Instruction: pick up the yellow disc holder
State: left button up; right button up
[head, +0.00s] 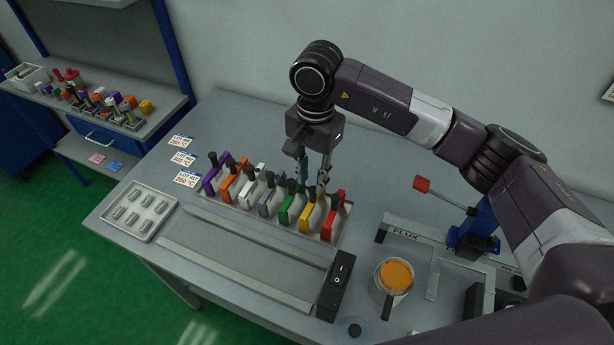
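The yellow disc holder (306,219) stands in a metal rack (327,237) on the grey table, between the green holder (285,212) and the red holder (333,214). It has a dark upright handle on top. My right gripper (312,189) points down just above the row, with its two fingers apart near the top of the yellow and green holders. The fingers partly overlap the handles, and I cannot tell whether they touch one. No holder is lifted. My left gripper is not in view.
Purple (209,182), orange (227,186), white and grey holders share the rack. A long grey heater plate (240,262) with a black switch box (335,288) lies in front. A pot with orange contents (395,276) stands right. A tray of grey pieces (140,212) lies left.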

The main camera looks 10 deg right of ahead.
aim_at(313, 189)
jog(key=shift+w+d+f+p, duration=0.15)
jog(key=shift+w+f+p, duration=0.1)
jog(key=shift+f, duration=0.25)
jog(key=shift+w+d+f+p, duration=0.1)
jog(key=shift+f+p, duration=0.15)
jog(key=shift+f, duration=0.2)
jog(key=shift+s+f+p, duration=0.15)
jog(key=shift+f+p, duration=0.1)
jog(key=shift+p, duration=0.05)
notch_tip(313, 189, down, 4)
jog(key=shift+s+a+f+p, duration=0.1)
jog(key=shift+f+p, duration=0.05)
jog(key=shift+p, duration=1.05)
jog(key=shift+f, duration=0.35)
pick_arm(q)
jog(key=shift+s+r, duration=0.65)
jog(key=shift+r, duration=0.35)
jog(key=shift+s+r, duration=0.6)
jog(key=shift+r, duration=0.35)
pick_arm(e)
grip_shut()
